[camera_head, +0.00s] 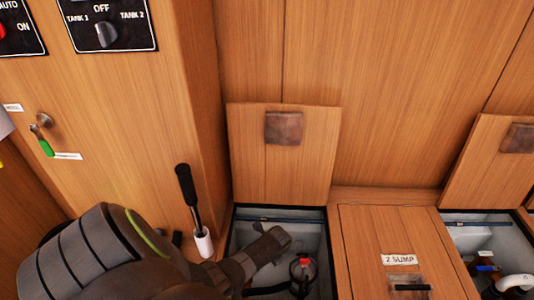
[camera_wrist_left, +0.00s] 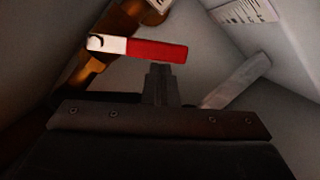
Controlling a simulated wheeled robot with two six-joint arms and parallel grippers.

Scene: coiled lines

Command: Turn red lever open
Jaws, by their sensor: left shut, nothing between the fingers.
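The red lever (camera_wrist_left: 157,50) shows in the left wrist view, a red handle with a bare metal end, lying across a brass pipe fitting (camera_wrist_left: 98,62). My left gripper (camera_wrist_left: 158,72) is shut and empty, its fingertips just below the red handle in that view; I cannot tell whether they touch it. In the head view my left gripper (camera_head: 277,237) reaches down into the open floor compartment (camera_head: 318,218). I cannot make out the lever there with certainty. My right gripper is not in view.
The compartment's grey walls (camera_wrist_left: 215,50) are close around the gripper. A black round fitting with a red top (camera_head: 303,268) stands beside it. An upright hatch lid (camera_head: 250,160) is behind, a closed "2 SUMP" lid (camera_head: 375,235) to the right. A black-handled rod (camera_head: 190,195) stands left.

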